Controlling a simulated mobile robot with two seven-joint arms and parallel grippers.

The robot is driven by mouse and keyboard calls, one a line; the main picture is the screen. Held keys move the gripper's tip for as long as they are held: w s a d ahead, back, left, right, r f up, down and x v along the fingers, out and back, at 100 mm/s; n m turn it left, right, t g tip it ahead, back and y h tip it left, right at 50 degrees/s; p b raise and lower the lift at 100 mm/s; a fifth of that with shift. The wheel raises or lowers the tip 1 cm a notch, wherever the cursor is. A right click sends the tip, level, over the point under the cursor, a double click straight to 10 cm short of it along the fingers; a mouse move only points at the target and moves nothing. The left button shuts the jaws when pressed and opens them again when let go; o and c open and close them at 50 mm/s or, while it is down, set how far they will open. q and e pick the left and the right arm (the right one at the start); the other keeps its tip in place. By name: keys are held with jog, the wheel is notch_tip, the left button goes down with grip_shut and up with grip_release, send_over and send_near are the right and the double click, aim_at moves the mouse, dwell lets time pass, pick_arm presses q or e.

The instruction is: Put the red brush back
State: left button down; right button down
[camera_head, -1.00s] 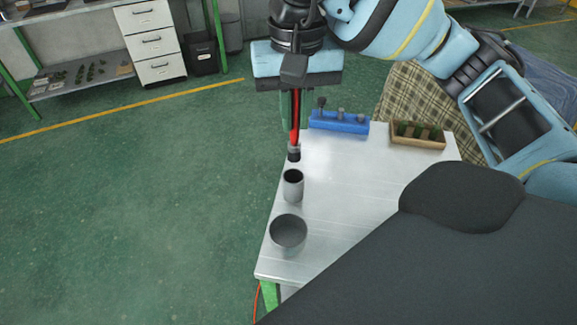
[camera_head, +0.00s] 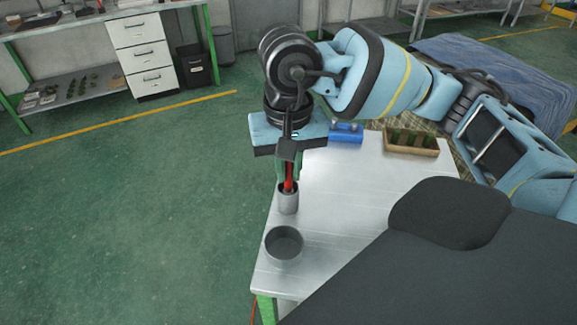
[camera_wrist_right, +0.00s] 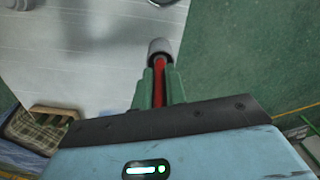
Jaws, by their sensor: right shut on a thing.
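The red brush (camera_head: 289,186) is upright, its lower end down inside the small grey cup (camera_head: 288,203) on the metal table. My right gripper (camera_head: 288,175) is shut on the brush's handle just above the cup. In the right wrist view the red handle (camera_wrist_right: 159,78) runs between the green fingers of my right gripper (camera_wrist_right: 160,82) to the cup (camera_wrist_right: 160,48). The cup hides the brush's tip, so I cannot tell whether it touches the bottom. My left gripper is not in view.
A wider grey bowl (camera_head: 284,244) stands in front of the cup near the table's (camera_head: 340,210) left edge. A blue holder (camera_head: 346,135) and a wooden box (camera_head: 411,142) stand at the back. The table's middle is clear.

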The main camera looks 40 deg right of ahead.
jog(key=shift+f, duration=0.4)
jog(key=shift+f, duration=0.15)
jog(key=c, duration=1.4)
grip_release()
jog(key=shift+c, duration=0.2)
